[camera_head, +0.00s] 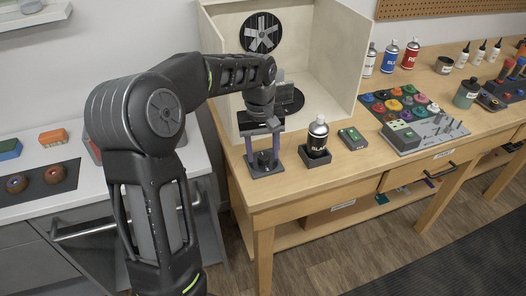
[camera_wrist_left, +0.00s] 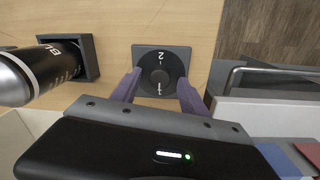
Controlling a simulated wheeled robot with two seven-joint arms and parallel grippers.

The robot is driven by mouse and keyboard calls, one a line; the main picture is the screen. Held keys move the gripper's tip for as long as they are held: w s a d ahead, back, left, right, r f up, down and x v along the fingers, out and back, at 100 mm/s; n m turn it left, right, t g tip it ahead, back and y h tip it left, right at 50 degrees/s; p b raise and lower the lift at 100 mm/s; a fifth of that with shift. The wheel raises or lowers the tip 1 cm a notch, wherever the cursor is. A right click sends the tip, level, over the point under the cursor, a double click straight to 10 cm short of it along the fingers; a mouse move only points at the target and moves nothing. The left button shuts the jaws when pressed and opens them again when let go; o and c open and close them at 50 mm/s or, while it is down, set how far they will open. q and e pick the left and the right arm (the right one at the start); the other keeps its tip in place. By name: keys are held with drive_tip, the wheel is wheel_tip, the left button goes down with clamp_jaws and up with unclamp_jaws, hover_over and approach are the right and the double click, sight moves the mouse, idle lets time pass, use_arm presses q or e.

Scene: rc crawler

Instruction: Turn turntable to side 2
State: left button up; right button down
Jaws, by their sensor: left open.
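The turntable dial is a round black knob on a square dark plate (camera_wrist_left: 162,56), marked 2 at the top and 1 at the bottom in the left wrist view. In the head view its plate (camera_head: 266,170) sits at the front left of the wooden table. My left gripper (camera_head: 264,158) points down over the dial. Its purple fingers (camera_wrist_left: 158,80) are open, one on each side of the knob; I cannot tell whether they touch it. The dark turntable disc (camera_head: 291,101) is inside the pale booth, partly hidden by my arm. My right gripper is not in view.
A black spray can (camera_head: 317,137) stands in a holder right beside the dial; it also shows in the left wrist view (camera_wrist_left: 45,68). A small green-topped box (camera_head: 352,138) is beyond it. The booth (camera_head: 335,50) walls rise behind. A white counter (camera_head: 100,185) lies left, across a gap.

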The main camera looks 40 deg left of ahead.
use_arm(q)
drive_tip(key=shift+f, duration=0.35)
clamp_jaws()
idle(0.4)
